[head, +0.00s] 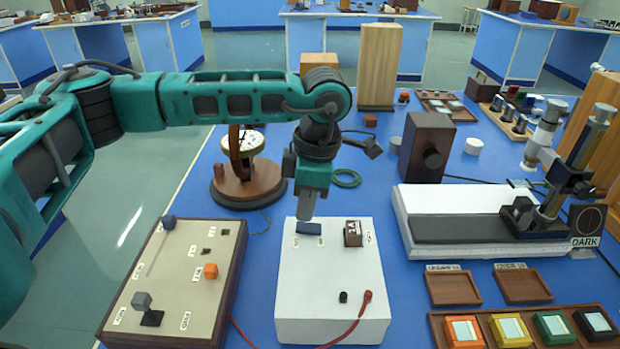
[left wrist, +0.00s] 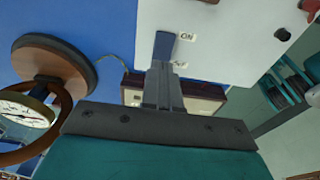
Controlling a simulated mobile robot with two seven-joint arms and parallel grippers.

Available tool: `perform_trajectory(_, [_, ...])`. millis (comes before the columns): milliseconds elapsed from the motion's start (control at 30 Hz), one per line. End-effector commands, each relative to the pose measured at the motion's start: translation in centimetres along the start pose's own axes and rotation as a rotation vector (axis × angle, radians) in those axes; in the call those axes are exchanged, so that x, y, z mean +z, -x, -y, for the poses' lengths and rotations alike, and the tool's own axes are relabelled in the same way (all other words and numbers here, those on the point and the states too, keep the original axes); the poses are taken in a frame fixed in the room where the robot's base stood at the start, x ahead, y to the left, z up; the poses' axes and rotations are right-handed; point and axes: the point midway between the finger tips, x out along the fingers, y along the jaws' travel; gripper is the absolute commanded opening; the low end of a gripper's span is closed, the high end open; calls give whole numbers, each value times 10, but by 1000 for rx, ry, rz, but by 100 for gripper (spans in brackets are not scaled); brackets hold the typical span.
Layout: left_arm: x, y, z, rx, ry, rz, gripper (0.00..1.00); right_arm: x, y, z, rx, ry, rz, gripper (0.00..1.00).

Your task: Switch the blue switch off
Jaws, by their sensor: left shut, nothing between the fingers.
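The blue switch (head: 309,228) is a small dark-blue rocker near the back edge of the white box (head: 325,280). My left gripper (head: 305,215) is shut and empty, pointing down right over the switch. In the left wrist view the fingertips (left wrist: 158,68) reach the near end of the blue switch (left wrist: 164,46). I cannot tell whether they touch it. An ON label (left wrist: 186,36) is beside the switch; another label nearer the fingers is partly unreadable. The rocker's tilt is not clear. My right gripper is not in view.
Left of the white box is a beige control box (head: 185,275) with grey levers and an orange knob (head: 210,271). A brown block (head: 353,233) and a red cable (head: 364,302) are on the white box. A round wooden instrument (head: 240,185) stands behind.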

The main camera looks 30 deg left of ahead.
Motion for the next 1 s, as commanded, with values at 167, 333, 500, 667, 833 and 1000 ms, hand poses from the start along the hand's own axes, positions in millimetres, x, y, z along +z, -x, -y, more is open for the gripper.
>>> perform_trajectory(167, [0, -15, 0, 1, 0, 0, 0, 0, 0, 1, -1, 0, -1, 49])
perform_trajectory(333, [0, -18, 0, 1, 0, 1, 0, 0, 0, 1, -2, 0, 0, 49])
perform_trajectory(500, [0, -18, 0, 1, 0, 1, 0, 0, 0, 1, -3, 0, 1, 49])
perform_trajectory(667, [-1, -24, 0, -2, 1, 24, 0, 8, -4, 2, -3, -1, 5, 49])
perform_trajectory(833, [-5, -39, 0, -4, 4, 146, 0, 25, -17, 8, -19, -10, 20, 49])
perform_trajectory(1000, [-5, -33, 2, -7, -1, 214, 0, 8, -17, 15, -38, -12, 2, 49])
